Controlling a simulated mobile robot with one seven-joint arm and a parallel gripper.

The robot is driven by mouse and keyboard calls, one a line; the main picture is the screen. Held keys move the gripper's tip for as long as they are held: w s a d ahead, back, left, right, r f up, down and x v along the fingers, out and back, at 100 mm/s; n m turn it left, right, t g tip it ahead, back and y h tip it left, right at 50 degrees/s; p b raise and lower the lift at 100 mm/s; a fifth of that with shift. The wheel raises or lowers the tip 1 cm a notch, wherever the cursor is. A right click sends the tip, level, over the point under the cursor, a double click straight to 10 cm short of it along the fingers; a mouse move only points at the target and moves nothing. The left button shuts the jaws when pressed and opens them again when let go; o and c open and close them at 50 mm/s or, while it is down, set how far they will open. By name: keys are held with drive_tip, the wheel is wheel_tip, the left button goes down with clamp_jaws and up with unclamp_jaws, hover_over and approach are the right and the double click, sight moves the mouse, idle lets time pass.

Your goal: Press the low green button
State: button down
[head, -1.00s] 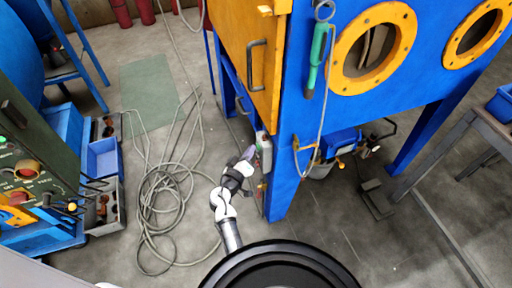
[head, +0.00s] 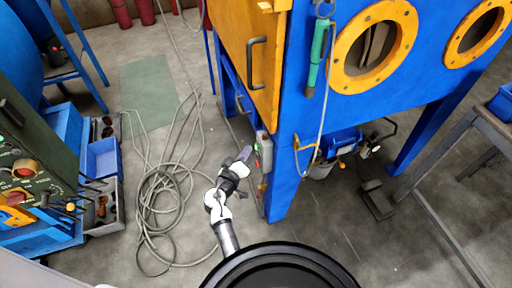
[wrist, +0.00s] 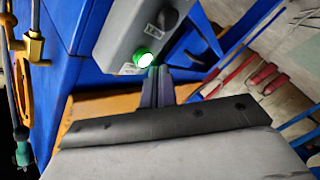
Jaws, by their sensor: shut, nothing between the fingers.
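The green button (wrist: 143,58) shows bright green with a pale centre on a grey control box (wrist: 125,40) in the wrist view. In the head view the box (head: 265,152) is mounted on the blue cabinet's front leg, with a small green spot (head: 257,148) on its side. My gripper (wrist: 158,72) is shut and empty. Its fingertips are just beside and below the button in the wrist view, with a faint green tint near them. In the head view my gripper (head: 245,153) is just left of the box, with a small gap.
A black knob (wrist: 167,18) sits on the same box beyond the button. The blue cabinet (head: 300,110) with its orange door (head: 250,60) stands right of my arm. A coiled grey cable (head: 165,205) lies on the floor to the left.

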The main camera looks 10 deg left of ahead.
drive_tip(key=s+a, duration=0.1)
drive_tip(key=s+a+b, duration=0.1)
drive_tip(key=a, duration=0.2)
drive_tip(key=shift+s+a+b, duration=0.1)
drive_tip(key=shift+s+b, duration=0.25)
drive_tip(key=shift+s, duration=0.05)
idle(0.9)
